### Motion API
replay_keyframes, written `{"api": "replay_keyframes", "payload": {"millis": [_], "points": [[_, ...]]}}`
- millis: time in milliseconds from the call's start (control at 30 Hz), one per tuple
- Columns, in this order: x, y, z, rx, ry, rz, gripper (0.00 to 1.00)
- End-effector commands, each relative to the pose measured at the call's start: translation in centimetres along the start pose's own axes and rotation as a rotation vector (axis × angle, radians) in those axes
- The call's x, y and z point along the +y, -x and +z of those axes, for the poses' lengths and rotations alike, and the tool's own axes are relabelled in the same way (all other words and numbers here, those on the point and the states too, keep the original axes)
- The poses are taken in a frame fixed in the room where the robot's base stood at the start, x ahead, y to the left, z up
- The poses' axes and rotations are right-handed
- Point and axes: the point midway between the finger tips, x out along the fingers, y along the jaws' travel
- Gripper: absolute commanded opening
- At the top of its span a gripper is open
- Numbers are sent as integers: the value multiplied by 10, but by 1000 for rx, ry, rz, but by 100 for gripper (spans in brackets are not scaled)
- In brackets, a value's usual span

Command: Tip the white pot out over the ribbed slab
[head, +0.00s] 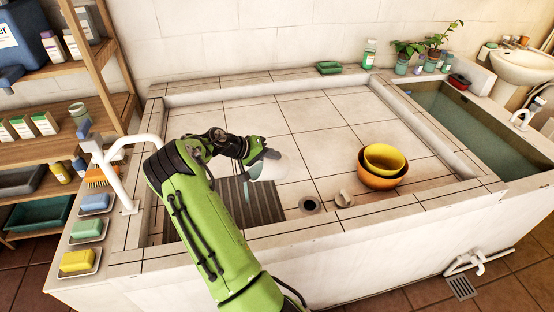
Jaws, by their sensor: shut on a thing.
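The white pot (273,168) is in my gripper (260,157), which is shut on it and holds it above the far right part of the ribbed slab. The pot looks tilted with its left end low, and my gripper covers part of it. The grey ribbed slab (264,204) lies on the tiled basin floor at the front left. My green arm hides the slab's left part. A thin pale bluish streak (246,190) shows below the pot's left end, over the slab; I cannot tell for sure whether it is water.
A yellow bowl (384,157) sits in an orange bowl (381,180) on the right. A drain hole (310,205) and a small beige object (344,199) lie right of the slab. A white tap (122,175) and soap dishes stand left. The basin's back tiles are clear.

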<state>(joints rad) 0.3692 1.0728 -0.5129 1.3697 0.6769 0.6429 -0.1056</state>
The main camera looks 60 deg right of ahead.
Motion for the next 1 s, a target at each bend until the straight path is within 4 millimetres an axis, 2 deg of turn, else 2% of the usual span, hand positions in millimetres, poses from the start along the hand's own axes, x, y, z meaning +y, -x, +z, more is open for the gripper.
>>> {"api": "replay_keyframes", "payload": {"millis": [500,1000], "points": [[-34,17,10,121,15,368,0],[-50,39,14,199,23,622,0]]}}
